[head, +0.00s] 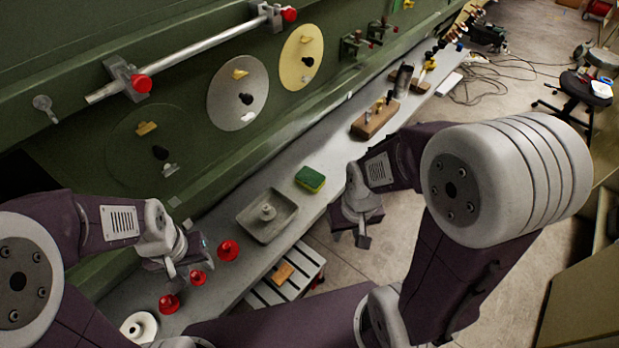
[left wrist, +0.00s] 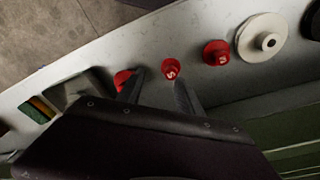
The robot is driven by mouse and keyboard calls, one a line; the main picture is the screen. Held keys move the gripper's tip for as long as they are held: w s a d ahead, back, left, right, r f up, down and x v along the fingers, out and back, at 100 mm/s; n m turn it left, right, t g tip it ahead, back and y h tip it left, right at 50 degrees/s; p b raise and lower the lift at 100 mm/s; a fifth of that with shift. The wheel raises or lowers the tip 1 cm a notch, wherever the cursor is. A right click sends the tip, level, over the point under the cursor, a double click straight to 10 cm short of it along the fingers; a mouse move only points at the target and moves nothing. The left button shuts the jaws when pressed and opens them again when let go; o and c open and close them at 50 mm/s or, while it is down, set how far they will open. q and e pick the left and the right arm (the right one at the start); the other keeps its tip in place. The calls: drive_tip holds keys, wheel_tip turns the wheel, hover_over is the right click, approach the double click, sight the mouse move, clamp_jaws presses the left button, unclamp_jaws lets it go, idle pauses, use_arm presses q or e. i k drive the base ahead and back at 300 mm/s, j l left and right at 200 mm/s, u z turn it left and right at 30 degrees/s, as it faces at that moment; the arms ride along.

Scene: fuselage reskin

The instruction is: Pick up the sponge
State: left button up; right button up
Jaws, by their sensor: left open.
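The sponge (head: 310,179), green on top with a yellow side, lies on the grey ledge just beyond the square tray. In the left wrist view a green and yellow piece, apparently the sponge (left wrist: 38,110), shows at the left edge beside the tray. My left gripper (head: 178,268) is open and empty over the near ledge by the red knobs, well apart from the sponge. Its two fingers (left wrist: 160,90) point toward a red knob in the wrist view. My right gripper (head: 362,238) hangs beyond the ledge's right edge, apart from the sponge; its jaw opening is unclear.
Three red knobs (head: 228,250) and a white spool (head: 139,327) stand on the ledge (head: 225,292). A grey tray (head: 267,236) with a small knob lies between them and the sponge. A wooden block (head: 375,119) is farther along. The green wall panel (head: 60,130) borders the left.

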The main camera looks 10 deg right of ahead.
sight(308, 178)
drive_tip(key=u, duration=1)
drive_tip(key=z, duration=1.55)
drive_tip(key=i+l+u, duration=0.15)
drive_tip(key=u, duration=0.25)
drive_tip(key=i+l+u, duration=0.15)
drive_tip(key=u, duration=0.25)
drive_tip(key=i+l+u, duration=0.1)
drive_tip(key=l+u, duration=0.15)
drive_tip(key=u, duration=0.15)
drive_tip(key=l+u, duration=0.2)
drive_tip(key=u, duration=0.2)
drive_tip(key=i+l, duration=0.05)
